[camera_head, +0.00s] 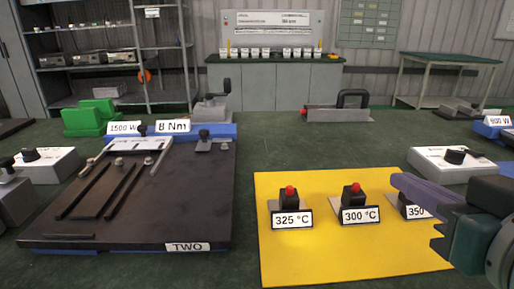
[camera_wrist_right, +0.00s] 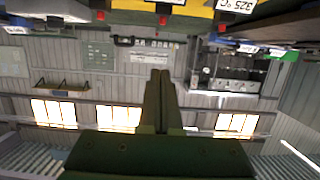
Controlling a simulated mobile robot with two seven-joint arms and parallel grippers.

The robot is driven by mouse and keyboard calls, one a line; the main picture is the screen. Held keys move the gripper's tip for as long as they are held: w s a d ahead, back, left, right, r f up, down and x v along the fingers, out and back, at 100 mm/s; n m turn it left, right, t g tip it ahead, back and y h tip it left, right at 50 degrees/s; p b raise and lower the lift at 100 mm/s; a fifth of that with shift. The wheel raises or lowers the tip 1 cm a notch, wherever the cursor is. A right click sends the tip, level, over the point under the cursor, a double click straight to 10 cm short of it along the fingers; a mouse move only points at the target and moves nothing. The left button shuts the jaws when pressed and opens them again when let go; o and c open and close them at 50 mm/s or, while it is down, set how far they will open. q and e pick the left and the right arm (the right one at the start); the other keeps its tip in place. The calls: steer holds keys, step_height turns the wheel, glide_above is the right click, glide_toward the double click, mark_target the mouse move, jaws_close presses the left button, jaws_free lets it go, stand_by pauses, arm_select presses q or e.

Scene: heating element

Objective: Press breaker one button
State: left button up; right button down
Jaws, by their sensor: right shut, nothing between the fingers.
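No part in view carries a readable breaker label. Three small black units with labels stand in a row on a yellow plate (camera_head: 350,262). The 325 °C unit has a red button (camera_head: 289,191), and so does the 300 °C unit (camera_head: 355,187). The 350 unit (camera_head: 409,209) is partly hidden behind my right gripper (camera_head: 398,180). That gripper is shut and empty, with its fingers pointing left over the plate's right side. In the right wrist view, which is upside down, its closed fingers (camera_wrist_right: 160,76) point toward the units at the top. My left gripper is out of view.
A black board labelled TWO (camera_head: 150,215) lies left of the yellow plate. A white box with a black knob (camera_head: 452,160) stands behind my right gripper, and another white box (camera_head: 48,163) is far left. Bare green tabletop (camera_head: 280,145) lies behind the plate.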

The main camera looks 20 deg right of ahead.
steer(key=b, duration=0.1)
glide_above(356, 185)
steer(key=s, duration=0.2)
step_height(356, 185, down, 2)
step_height(356, 185, down, 4)
steer(key=shift+s+a+r+b, duration=0.1)
steer(key=shift+s+a+b, duration=0.05)
steer(key=shift+b, duration=0.7)
steer(key=shift+f, duration=0.2)
